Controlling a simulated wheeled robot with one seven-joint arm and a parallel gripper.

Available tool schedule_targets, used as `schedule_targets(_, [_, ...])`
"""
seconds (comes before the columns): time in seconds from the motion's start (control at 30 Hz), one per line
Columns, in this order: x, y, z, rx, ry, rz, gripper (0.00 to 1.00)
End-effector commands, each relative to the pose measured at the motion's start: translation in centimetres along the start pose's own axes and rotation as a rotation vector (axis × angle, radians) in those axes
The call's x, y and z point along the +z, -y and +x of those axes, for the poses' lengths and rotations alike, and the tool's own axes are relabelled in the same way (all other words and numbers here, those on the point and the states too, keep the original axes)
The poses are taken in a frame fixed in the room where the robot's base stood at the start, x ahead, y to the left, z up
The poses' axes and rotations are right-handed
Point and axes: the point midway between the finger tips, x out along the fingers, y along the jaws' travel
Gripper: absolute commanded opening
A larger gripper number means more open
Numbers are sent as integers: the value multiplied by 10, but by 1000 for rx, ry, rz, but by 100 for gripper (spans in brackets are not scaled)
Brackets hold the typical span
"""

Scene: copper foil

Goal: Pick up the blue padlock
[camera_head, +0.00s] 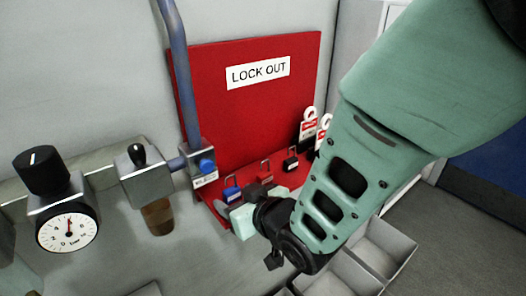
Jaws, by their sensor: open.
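The blue padlock (231,190) hangs at the left end of a row at the lower part of the red lock-out board (225,105). My gripper (245,210) is just below and to the right of it, at the end of my green arm. The gripper is open, but its fingertips are small and partly hidden by my own wrist. I cannot tell whether a finger touches the padlock. A red padlock (266,172) and a black padlock (290,159) hang further right along the row.
Red-and-white tags (308,124) stand at the board's right. A valve with a blue knob (207,166) and a pipe (181,75) are close on the left. A pressure gauge (67,230) is further left. Grey bins (380,246) lie below my arm.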

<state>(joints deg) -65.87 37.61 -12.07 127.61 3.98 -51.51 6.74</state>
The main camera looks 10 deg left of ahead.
Motion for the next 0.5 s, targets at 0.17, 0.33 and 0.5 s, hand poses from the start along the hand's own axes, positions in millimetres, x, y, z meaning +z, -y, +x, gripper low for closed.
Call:
schedule_targets(0.17, [0, 0, 1, 0, 0, 0, 60])
schedule_targets(0.33, [0, 0, 1, 0, 0, 0, 29])
schedule_targets(0.5, [0, 0, 1, 0, -1, 1, 11])
